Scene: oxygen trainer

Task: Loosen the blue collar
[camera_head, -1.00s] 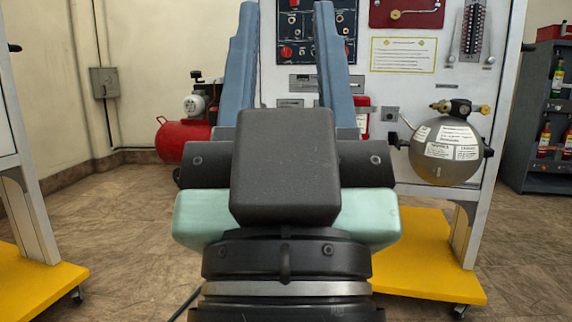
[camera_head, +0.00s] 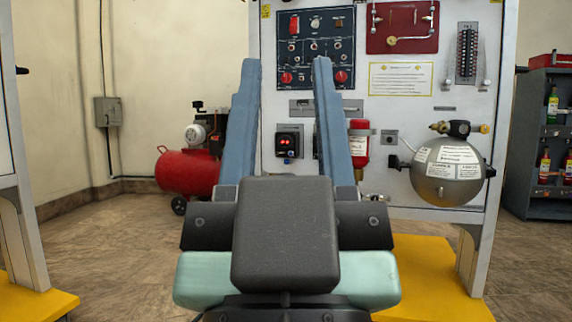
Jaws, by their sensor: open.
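My gripper (camera_head: 287,62) is seen from behind, its two long blue-grey fingers spread wide apart. It is open and empty, and points at the white trainer panel (camera_head: 413,113). I cannot make out a blue collar in this view; my fingers and the gripper body cover part of the lower panel. A grey metal sphere (camera_head: 447,173) with a brass-ended valve is mounted on the panel to the right of my gripper, apart from it.
A red cylinder (camera_head: 359,146) sits just right of my right finger. A red compressor (camera_head: 186,171) stands at left. A yellow base (camera_head: 432,272) juts out at lower right.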

